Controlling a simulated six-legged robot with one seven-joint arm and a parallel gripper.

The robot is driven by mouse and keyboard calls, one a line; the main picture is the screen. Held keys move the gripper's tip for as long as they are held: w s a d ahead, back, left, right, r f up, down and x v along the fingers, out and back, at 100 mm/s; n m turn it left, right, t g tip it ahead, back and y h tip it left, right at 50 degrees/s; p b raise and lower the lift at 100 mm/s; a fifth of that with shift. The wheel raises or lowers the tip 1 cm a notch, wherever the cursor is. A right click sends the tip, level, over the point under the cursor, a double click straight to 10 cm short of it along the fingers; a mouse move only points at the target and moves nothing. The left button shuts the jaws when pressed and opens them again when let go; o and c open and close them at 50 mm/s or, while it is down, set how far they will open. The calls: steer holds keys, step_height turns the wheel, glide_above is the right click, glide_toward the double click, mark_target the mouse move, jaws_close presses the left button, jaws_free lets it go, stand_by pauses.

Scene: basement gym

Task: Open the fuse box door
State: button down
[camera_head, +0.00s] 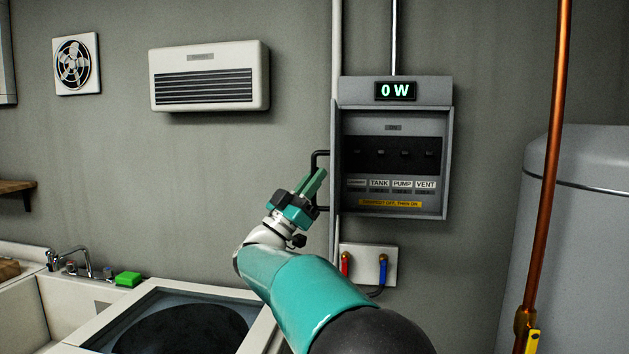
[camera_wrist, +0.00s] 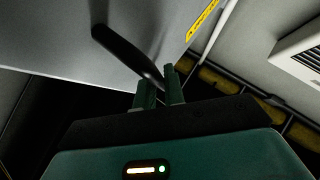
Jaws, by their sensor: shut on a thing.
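The grey fuse box (camera_head: 447,150) hangs on the wall, with a green "0 W" display on top. Its door (camera_head: 336,160) stands open at the left side and shows nearly edge-on in the head view. Inside are a row of dark switches (camera_head: 405,153), labels such as TANK, PUMP and VENT, and a yellow strip. A black bar handle (camera_head: 316,155) stands out from the door's outer face. My gripper (camera_head: 318,182) is shut on this handle. In the wrist view, the handle (camera_wrist: 122,52) runs between my two green fingers (camera_wrist: 158,92), against the grey door face (camera_wrist: 60,35).
A copper pipe (camera_head: 553,170) and a large pale tank (camera_head: 580,220) stand at the right. Below the box is a small panel (camera_head: 367,262) with red and blue fittings. A white appliance (camera_head: 100,325) and a sink tap (camera_head: 85,262) are at lower left.

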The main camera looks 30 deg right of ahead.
steer(key=c, duration=1.5)
jaws_free()
steer(key=shift+w+d, duration=0.15)
steer(key=shift+d, duration=0.15)
steer(key=shift+s+a+r, duration=0.1)
steer(key=shift+s+a, duration=0.1)
steer(key=shift+w, duration=0.1)
steer(key=v, duration=1.4)
steer(key=shift+r, duration=0.15)
